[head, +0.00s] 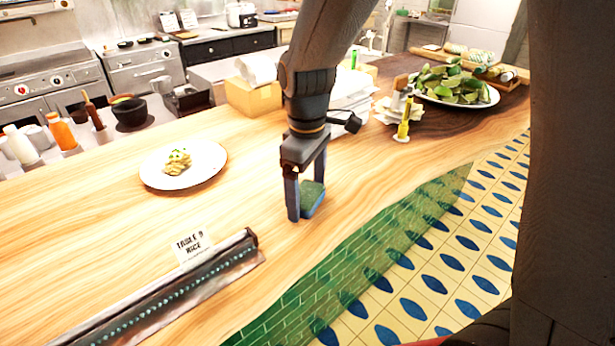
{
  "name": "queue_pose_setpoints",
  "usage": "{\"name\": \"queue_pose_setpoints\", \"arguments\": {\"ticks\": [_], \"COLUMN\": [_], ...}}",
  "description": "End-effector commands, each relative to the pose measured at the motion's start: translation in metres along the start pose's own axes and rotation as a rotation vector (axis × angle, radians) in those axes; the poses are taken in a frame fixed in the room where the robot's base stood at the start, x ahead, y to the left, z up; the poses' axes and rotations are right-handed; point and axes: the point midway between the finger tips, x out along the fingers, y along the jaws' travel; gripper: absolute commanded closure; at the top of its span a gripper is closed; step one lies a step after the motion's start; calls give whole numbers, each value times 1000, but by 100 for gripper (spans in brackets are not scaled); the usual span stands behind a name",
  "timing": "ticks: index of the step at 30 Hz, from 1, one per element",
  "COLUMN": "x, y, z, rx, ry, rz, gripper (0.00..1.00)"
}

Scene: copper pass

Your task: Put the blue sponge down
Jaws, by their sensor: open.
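The blue sponge (313,198) has a green top and blue sides. It sits between the fingers of my gripper (306,205), low over the wooden counter (245,250) near its front edge. My gripper points down with its fingers apart on either side of the sponge. The left finger hides part of the sponge. The sponge appears to rest on the counter, though its underside is hard to see.
A white plate (205,178) of food lies to the left. A ticket rail (170,300) with a card (192,245) lies front left. The counter right of my gripper is clear.

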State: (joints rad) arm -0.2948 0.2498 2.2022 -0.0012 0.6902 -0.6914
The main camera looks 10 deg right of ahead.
Motion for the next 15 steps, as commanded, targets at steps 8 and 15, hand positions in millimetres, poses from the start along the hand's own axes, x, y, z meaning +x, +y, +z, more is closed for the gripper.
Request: {"name": "queue_pose_setpoints", "arguments": {"ticks": [8, 15], "x": [-40, -88], "y": [2, 1], "z": [-2, -1], "rx": [0, 0], "ry": [6, 4], "rz": [5, 4], "gripper": [12, 12]}}
